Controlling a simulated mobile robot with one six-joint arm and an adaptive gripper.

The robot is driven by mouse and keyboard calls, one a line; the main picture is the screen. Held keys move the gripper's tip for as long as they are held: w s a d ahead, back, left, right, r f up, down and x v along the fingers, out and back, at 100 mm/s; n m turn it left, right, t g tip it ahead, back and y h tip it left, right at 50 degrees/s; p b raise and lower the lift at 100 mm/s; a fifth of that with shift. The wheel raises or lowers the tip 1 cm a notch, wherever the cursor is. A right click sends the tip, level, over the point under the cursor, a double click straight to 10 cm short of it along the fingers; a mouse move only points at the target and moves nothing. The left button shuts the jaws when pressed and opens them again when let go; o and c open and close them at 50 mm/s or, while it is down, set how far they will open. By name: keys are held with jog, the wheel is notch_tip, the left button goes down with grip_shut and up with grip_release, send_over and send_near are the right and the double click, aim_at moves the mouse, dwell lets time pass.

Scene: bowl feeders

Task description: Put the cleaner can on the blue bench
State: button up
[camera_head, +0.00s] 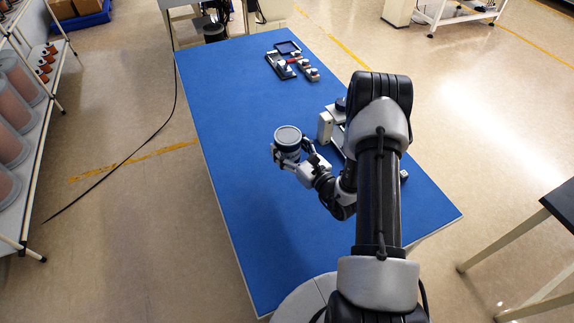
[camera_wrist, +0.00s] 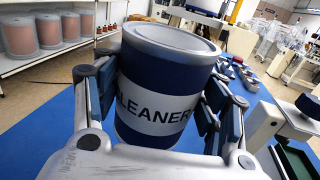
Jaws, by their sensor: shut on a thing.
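The cleaner can (camera_wrist: 160,85) is dark blue with a grey lid and a white band lettered "CLEANER". It stands upright between the fingers of my gripper (camera_wrist: 160,105), which is shut on it. In the head view the can (camera_head: 288,140) shows from above, with my gripper (camera_head: 296,156) around it, over the middle of the blue bench (camera_head: 245,215). The can's underside is hidden, so I cannot tell whether it touches the bench top.
A grey device (camera_head: 326,126) stands on the bench right of the can, partly hidden by my arm. Trays with small parts (camera_head: 285,62) lie at the far end. The bench's left and near-left areas are clear. A shelf with reddish containers (camera_head: 14,125) stands at left.

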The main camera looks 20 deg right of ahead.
notch_tip(320, 180, down, 12)
jog(key=b, duration=0.3)
jog(key=shift+w+r, duration=0.1)
jog(key=shift+r, duration=0.15)
jog(key=shift+f, duration=0.2)
jog(key=o, duration=1.6)
jog(key=shift+a, duration=0.1)
